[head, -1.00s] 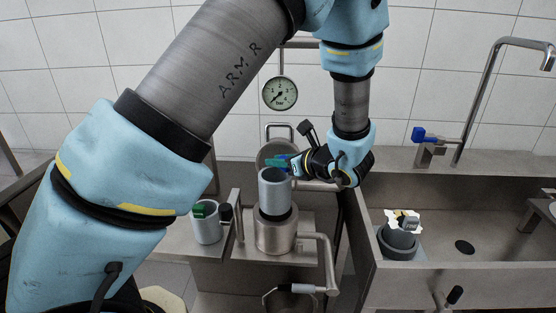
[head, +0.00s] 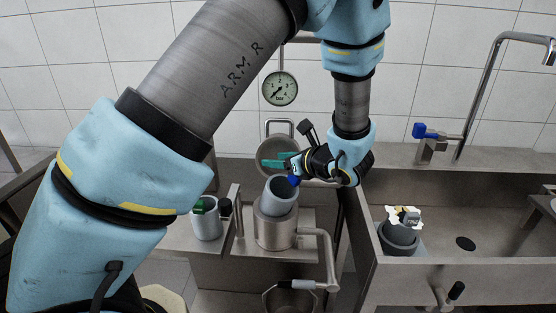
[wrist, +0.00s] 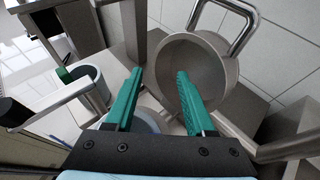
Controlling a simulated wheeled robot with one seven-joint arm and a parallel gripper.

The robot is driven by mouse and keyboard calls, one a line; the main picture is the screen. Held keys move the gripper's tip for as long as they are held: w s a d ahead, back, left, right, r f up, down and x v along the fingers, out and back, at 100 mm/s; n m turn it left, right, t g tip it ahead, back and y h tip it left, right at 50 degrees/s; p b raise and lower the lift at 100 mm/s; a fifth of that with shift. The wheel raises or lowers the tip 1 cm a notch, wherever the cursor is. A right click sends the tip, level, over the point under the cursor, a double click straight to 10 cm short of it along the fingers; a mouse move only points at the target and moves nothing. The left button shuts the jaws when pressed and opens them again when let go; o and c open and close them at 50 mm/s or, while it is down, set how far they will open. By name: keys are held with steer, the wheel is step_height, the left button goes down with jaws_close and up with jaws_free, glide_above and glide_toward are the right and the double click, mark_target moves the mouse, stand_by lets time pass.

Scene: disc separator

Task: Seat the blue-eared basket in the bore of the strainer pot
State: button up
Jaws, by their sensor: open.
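The grey basket (head: 281,196) stands partly inside the metal strainer pot (head: 275,230). Its upper part sticks out above the pot's rim and looks slightly tilted. One blue ear (head: 294,181) shows at its rim, beside my gripper. My gripper (head: 275,161) is open and empty, with its green fingers just above and behind the basket's rim. In the wrist view the two fingers (wrist: 160,78) are spread apart. A bluish-grey curved piece, likely the basket (wrist: 148,121), shows low between them, mostly hidden. The depth of the bore is hidden.
A green-eared grey cup (head: 207,224) stands left of the pot. A round metal pan (wrist: 190,75) with a loop handle is close behind my fingers. The pot's handle (head: 327,255) reaches right. A sink with a dark grey cup (head: 398,237) lies further right.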

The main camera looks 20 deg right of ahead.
mark_target(267, 186)
steer(key=r+b+v, duration=0.1)
steer(key=b+v, duration=0.1)
steer(key=v, duration=1)
steer(key=shift+w, duration=0.25)
steer(key=shift+s, duration=0.1)
steer(key=shift+c, duration=0.7)
steer(key=w+a+n+g+b, duration=0.1)
steer(key=n+g, duration=0.1)
steer(key=n, duration=0.2)
steer(key=w+a+f+n+g+b, duration=0.1)
steer(key=a+n+g, duration=0.1)
steer(key=n, duration=0.3)
steer(key=w+a+f+n+g+b, duration=0.1)
steer(key=a+n+g+b, duration=0.1)
steer(key=n, duration=0.3)
steer(key=shift+w+f+g+y, duration=0.15)
steer(key=shift+g+y, duration=0.25)
steer(key=shift+w+a+f+n+g+h+p, duration=0.2)
steer(key=shift+w+a+f+n+g+h, duration=0.4)
steer(key=shift+f+n, duration=0.85)
steer(key=shift+w+a+f+n+g+h+p, duration=0.3)
steer(key=shift+w+f+n, duration=0.45)
steer(key=shift+f+n, duration=0.7)
steer(key=shift+w+a+f+n+g+h+p, duration=0.1)
steer(key=shift+w+a+f+n+g+h, duration=0.45)
steer(key=shift+f+n, duration=0.9)
steer(key=shift+w, duration=0.15)
steer(key=shift+c, duration=0.2)
